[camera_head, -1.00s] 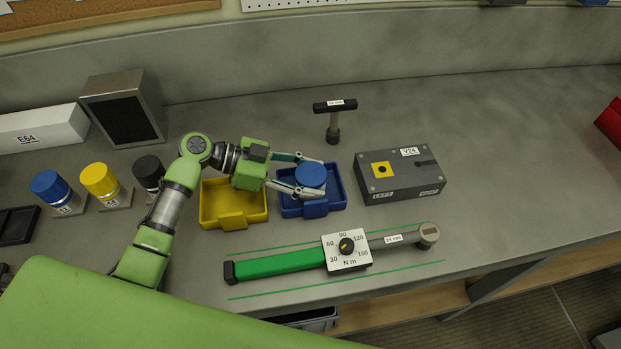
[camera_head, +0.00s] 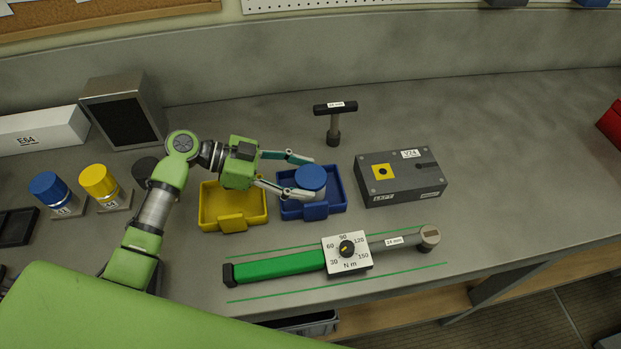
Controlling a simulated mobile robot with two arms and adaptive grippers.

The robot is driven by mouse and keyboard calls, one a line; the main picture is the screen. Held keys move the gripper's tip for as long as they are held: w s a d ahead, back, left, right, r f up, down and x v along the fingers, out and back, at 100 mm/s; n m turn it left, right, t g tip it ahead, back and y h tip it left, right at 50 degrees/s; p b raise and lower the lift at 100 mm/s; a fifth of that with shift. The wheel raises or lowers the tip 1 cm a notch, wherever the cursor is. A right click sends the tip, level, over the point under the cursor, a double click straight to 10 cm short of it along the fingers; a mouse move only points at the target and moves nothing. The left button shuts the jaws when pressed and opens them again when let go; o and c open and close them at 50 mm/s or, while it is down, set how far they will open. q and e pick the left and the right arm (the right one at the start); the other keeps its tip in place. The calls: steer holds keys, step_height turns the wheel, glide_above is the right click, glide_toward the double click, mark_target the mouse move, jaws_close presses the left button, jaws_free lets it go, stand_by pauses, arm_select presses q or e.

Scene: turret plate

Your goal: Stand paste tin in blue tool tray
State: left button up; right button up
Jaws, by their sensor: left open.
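The paste tin with a blue lid (camera_head: 311,177) stands upright in the blue tool tray (camera_head: 338,204), as seen from above. My left gripper (camera_head: 312,176) comes in from the left with its fingers spread wide. One finger is behind the tin and the other passes in front of its left side. The gripper is open; I cannot tell whether the near finger touches the tin. My right gripper is not in view.
A yellow tray (camera_head: 233,212) sits left of the blue one. A T-handled tool (camera_head: 335,122) stands behind, a grey box (camera_head: 400,178) lies to the right, and a green torque wrench (camera_head: 280,266) lies in front.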

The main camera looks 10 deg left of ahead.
arm_select(q)
steer(key=shift+b+v, duration=1.35)
steer(key=shift+v, duration=3.55)
steer(key=shift+f, duration=0.1)
